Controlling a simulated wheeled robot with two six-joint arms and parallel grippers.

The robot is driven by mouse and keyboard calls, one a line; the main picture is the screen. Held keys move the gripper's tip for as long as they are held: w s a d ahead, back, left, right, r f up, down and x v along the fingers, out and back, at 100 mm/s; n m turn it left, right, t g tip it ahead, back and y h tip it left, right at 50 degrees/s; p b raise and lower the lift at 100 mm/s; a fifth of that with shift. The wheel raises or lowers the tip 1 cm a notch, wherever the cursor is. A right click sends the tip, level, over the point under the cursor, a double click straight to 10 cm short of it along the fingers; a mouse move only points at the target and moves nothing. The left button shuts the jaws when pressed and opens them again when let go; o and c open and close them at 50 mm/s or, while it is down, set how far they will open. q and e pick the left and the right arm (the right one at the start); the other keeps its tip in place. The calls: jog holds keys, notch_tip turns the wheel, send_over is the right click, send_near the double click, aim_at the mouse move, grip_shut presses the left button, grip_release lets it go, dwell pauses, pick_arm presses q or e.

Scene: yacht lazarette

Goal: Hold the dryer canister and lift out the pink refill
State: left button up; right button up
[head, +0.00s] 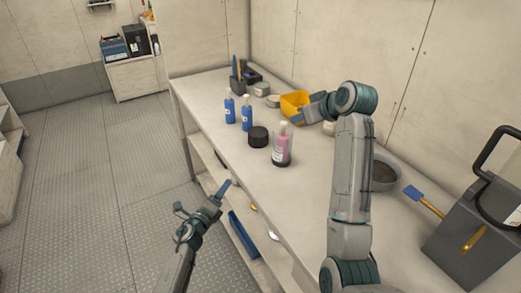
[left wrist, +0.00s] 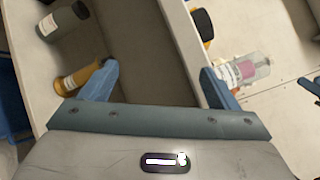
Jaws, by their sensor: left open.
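The clear dryer canister (head: 279,160) stands open and upright on the bench, with the pink refill (head: 282,145) inside it. It also shows in the left wrist view (left wrist: 262,68), with the refill (left wrist: 244,69) visible through its wall. A round black lid (head: 258,136) lies just left of the canister. My left gripper (head: 222,190) is open and empty, off the bench's front edge and apart from the canister. My right gripper (head: 300,117) is above and behind the canister, in front of the yellow bin; its jaws are too small to read.
Two blue bottles (head: 246,113) stand left of the lid. A yellow bin (head: 294,103) and small tins sit behind. A grey bowl (head: 384,175) and a dark grey box (head: 470,225) are at right. A blue tray (head: 243,235) is on the shelf below.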

pick_arm(q)
jog(key=w+d+r+m+h, duration=0.3)
jog(key=r+m, duration=0.3)
jog(key=r, duration=0.5)
jog(key=m+g+h, duration=0.3)
jog(key=m, duration=0.7)
send_near(284, 134)
jog(key=shift+y, duration=0.3)
jog(key=x, duration=1)
jog(key=shift+w+f, duration=0.2)
jog(key=shift+w, duration=0.2)
jog(key=c, duration=1.3)
jog(key=shift+o, duration=0.2)
